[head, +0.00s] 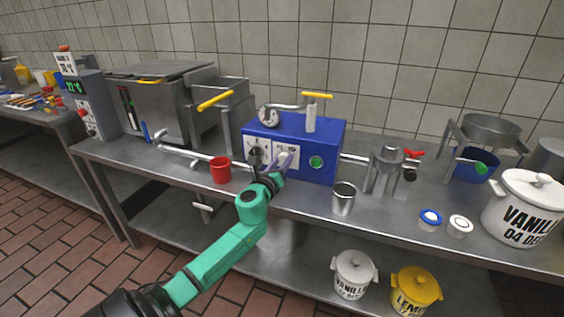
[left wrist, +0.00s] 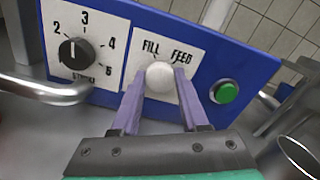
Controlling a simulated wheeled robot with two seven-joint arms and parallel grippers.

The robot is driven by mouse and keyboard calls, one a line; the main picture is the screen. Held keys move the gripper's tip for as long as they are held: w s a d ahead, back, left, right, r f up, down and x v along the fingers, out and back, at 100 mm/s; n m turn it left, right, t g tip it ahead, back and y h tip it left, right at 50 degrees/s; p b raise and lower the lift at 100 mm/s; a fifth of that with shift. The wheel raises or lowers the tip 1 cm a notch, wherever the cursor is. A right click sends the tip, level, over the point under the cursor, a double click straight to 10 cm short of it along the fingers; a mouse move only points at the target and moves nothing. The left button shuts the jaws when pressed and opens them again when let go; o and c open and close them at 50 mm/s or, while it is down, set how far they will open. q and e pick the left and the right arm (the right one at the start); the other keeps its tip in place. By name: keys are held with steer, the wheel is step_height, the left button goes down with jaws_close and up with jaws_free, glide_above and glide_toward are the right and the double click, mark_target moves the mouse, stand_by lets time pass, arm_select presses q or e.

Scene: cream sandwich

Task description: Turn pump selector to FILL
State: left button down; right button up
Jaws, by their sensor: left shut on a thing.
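The blue pump box (head: 335,150) stands on the steel counter. Its front has a white plate (left wrist: 148,32) marked FILL at left and FEED at right. The pump selector, a round white knob (left wrist: 160,76), sits below these words. My left gripper (head: 284,161) reaches the box front, and its two purple fingers (left wrist: 159,84) are shut on the selector, one on each side. Which word the knob points to I cannot tell. In the head view the gripper largely hides the selector. My right gripper is not in view.
A black dial (left wrist: 76,51) numbered 2 to 5 is left of the selector, with a bent metal bar (left wrist: 62,92) below it. A green button (left wrist: 225,91) is to the right. A red cup (head: 220,170) and steel cup (head: 343,199) stand on the counter in front.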

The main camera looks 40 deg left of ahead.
arm_select(q)
steer(key=n, duration=0.6)
steer(key=shift+n, duration=0.4)
steer(key=n+p, duration=0.1)
steer(key=n, duration=0.2)
steer(key=shift+n, duration=0.3)
steer(key=shift+f+n+p, duration=0.1)
steer(key=shift+n+p, duration=0.2)
steer(key=shift+n, duration=1.4)
steer(key=shift+c, duration=2.1)
jaws_free()
steer(key=shift+s, duration=0.1)
